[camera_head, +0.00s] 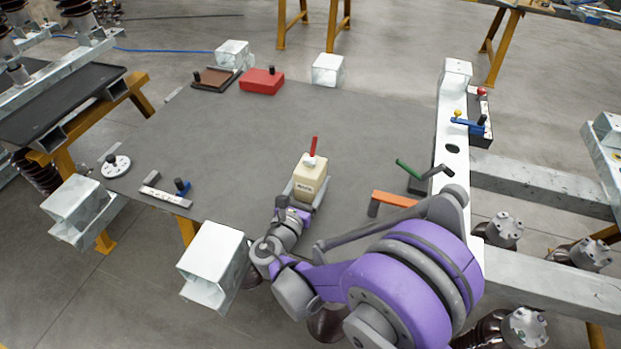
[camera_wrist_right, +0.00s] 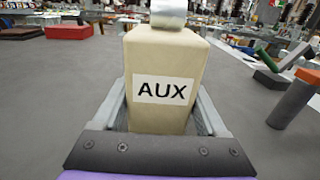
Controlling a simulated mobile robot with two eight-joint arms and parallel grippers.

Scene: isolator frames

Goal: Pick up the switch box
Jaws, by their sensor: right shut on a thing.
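The switch box (camera_head: 309,175) is a cream box with a white label, a light cap on top and a red lever above it. In the right wrist view the box (camera_wrist_right: 165,65) stands upright between the fingers, and its label reads "AUX". My right gripper (camera_head: 305,197) is shut on the box, with one finger along each side. Its arm reaches in from the lower right. I cannot tell whether the box's base touches the table. My left gripper is in neither view.
The grey table (camera_head: 200,140) is clear around the box. A red block (camera_head: 262,81) and a brown tray (camera_head: 215,79) lie at the back. An orange handle (camera_head: 394,198) and a green-handled lever (camera_head: 409,170) stand at right. A round disc (camera_head: 115,167) lies at left.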

